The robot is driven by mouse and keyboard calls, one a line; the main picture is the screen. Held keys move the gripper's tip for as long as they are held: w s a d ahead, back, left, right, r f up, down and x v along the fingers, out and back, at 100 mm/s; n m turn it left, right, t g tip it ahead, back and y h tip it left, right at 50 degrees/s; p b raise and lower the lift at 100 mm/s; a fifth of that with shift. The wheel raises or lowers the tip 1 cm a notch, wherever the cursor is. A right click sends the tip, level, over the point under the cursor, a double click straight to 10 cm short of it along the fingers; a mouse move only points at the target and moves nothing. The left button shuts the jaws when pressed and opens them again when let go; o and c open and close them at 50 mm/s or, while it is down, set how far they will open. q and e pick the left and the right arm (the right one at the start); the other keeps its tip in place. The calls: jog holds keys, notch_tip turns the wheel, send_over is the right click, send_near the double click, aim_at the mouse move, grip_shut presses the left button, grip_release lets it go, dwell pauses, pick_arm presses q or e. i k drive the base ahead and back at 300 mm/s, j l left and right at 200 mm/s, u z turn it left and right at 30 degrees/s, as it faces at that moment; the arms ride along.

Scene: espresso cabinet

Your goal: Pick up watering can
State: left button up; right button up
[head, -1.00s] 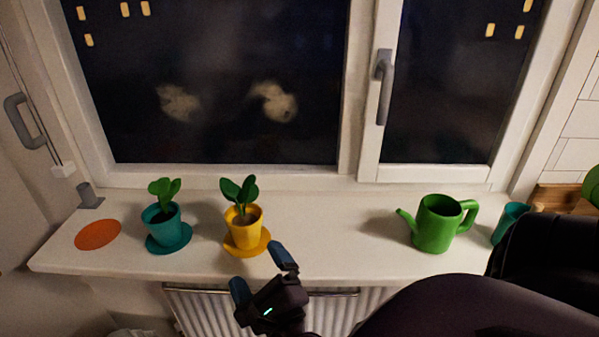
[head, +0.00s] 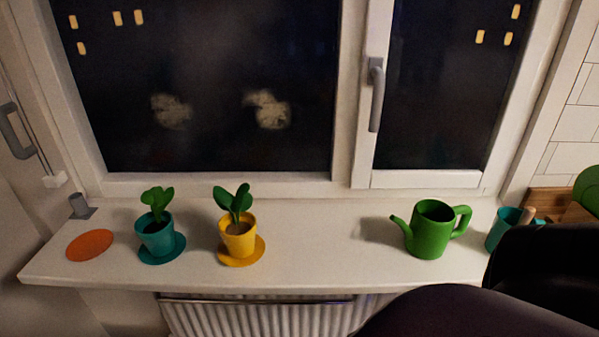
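The green watering can (head: 430,232) stands upright on the right part of the white windowsill (head: 320,240). Its spout points left and its handle is on the right. Nothing touches it in this view. A dark part of my own arm fills the lower right corner, below and to the right of the can. Neither of my grippers is visible now.
A teal pot with a plant (head: 156,238) and a yellow pot with a plant (head: 238,238) stand on saucers at left. An orange disc (head: 90,245) lies far left. A teal cup (head: 503,228) stands right of the can. The sill between yellow pot and can is clear.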

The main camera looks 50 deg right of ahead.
aim_at(429, 230)
jog(key=z, duration=2.4)
jog(key=l+z, duration=0.2)
jog(key=l, duration=0.3)
jog(key=i+l+z, duration=0.15)
jog(key=l, duration=0.35)
jog(key=k+l, duration=0.05)
